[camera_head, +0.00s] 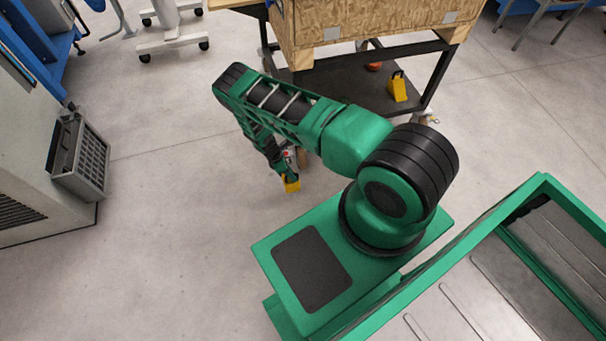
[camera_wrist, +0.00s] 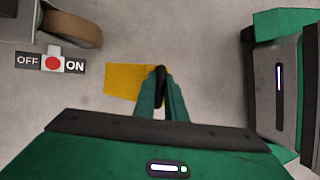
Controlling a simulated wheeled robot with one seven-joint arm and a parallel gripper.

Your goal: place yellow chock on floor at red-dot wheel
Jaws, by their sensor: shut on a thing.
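The yellow chock (camera_head: 292,185) is in my gripper (camera_head: 288,175), low over the floor in the head view. In the wrist view my gripper (camera_wrist: 162,88) is shut on the chock (camera_wrist: 125,82), which sticks out to the left of the fingers. The wheel (camera_wrist: 72,28) shows at the upper left of the wrist view, with a red dot (camera_wrist: 53,63) between OFF and ON just below it. A floor gap separates chock and wheel. In the head view my arm partly hides this wheel (camera_head: 302,157). I cannot tell whether the chock touches the floor.
A cart (camera_head: 440,75) with a wooden crate (camera_head: 360,22) stands at the back. A second yellow chock (camera_head: 398,88) and an orange object (camera_head: 374,66) are on its lower shelf. A grey crate (camera_head: 80,160) is at the left. Floor left of my gripper is clear.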

